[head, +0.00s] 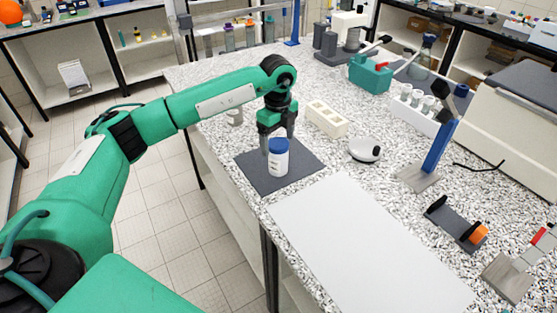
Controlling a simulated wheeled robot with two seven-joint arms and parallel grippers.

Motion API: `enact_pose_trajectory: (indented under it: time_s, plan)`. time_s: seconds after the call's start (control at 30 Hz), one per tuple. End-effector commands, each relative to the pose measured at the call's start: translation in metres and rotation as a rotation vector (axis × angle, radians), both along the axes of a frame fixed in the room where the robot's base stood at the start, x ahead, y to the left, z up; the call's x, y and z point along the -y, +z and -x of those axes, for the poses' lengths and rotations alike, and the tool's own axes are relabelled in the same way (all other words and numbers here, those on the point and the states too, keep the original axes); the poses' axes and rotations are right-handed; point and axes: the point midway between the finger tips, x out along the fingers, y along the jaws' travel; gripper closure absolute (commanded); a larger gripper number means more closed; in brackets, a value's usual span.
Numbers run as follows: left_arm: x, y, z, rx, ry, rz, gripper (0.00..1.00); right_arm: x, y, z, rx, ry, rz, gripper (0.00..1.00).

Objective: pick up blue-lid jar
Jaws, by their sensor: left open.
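The blue-lid jar (278,162) is white with a blue lid and a label. It stands upright on a dark grey square mat (252,168) near the left edge of the speckled bench. My left gripper (277,140) points down right at the jar, behind and above it in the head view. It is open, and its fingers show beside and behind the blue lid. The jar hides part of the fingers, so I cannot tell whether they touch it. My right gripper is not in view.
A white sheet (365,250) lies clear in front. A cream block with holes (326,119), a round white device (364,149) and a blue stand (438,150) are to the right. A small container (234,117) stands behind the mat.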

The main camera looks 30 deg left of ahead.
Motion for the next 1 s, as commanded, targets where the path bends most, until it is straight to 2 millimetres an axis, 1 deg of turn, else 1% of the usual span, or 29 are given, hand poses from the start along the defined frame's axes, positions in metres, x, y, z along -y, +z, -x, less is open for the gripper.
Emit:
enact_pose_trajectory:
  time_s: [0.07,0.13,0.2,0.3,0.57,0.6,0.67,0.8,0.83,1.0]
  plan:
    - [0.0,-0.01,0.001,-0.005,0.0,-0.001,0.19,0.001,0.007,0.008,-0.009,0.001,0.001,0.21]
    - [0.001,-0.021,0.002,-0.005,0.0,0.0,0.19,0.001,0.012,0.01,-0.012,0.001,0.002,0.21]
    - [0.001,-0.032,0.001,-0.004,0.001,-0.001,0.19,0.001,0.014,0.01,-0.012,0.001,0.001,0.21]
    - [0.001,-0.042,0.001,-0.003,0.001,-0.001,0.19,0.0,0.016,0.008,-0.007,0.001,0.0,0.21]
    - [0.001,-0.045,0.001,0.0,0.0,0.0,0.19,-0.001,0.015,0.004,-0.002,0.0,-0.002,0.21]
    - [0.001,-0.045,0.001,-0.001,0.0,0.0,0.27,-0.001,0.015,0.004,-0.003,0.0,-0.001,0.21]
    - [0.001,-0.045,0.001,-0.001,0.0,0.0,0.39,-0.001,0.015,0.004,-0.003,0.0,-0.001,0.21]
    - [0.001,-0.045,0.001,-0.001,0.0,0.0,0.66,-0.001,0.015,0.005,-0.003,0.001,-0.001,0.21]
    - [0.001,-0.045,0.001,-0.001,0.0,0.0,0.7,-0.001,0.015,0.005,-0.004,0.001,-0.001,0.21]
    - [0.001,-0.044,0.001,0.0,0.0,0.0,0.7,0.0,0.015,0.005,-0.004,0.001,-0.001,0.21]
